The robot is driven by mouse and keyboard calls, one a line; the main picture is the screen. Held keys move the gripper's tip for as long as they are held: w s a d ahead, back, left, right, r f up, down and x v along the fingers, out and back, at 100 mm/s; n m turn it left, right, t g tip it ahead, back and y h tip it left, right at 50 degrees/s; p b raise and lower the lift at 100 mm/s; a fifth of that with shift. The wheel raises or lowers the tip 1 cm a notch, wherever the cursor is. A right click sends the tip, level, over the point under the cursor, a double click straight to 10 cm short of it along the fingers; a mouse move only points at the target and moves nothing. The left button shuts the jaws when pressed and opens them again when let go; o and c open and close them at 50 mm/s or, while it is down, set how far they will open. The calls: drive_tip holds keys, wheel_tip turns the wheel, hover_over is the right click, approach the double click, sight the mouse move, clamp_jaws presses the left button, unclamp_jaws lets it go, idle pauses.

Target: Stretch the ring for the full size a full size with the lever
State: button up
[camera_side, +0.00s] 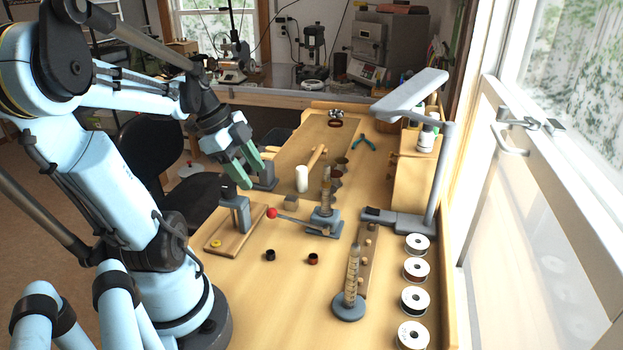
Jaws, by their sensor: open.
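The ring stretcher (325,211) stands mid-bench, an upright stepped post on a grey-blue base. Its lever (293,218) sticks out to the left and ends in a red knob (272,212). I cannot tell whether a ring sits on the post. A small yellow ring (216,244) lies on a wooden board at the left, in front of a grey upright tool. My gripper (247,169), with green fingers, is open and seems empty. In the picture it is above and left of the red knob, apart from it.
A second graduated post (351,284) on a round base stands in front. Two small dark pieces (270,255) lie near the front. Spools (415,272) line the right edge, beside a lamp (437,180). A white cylinder (302,179) stands behind the stretcher. The front left bench is clear.

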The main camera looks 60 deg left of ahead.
sight(276, 213)
drive_tip(key=shift+x, duration=6.15)
clamp_jaws()
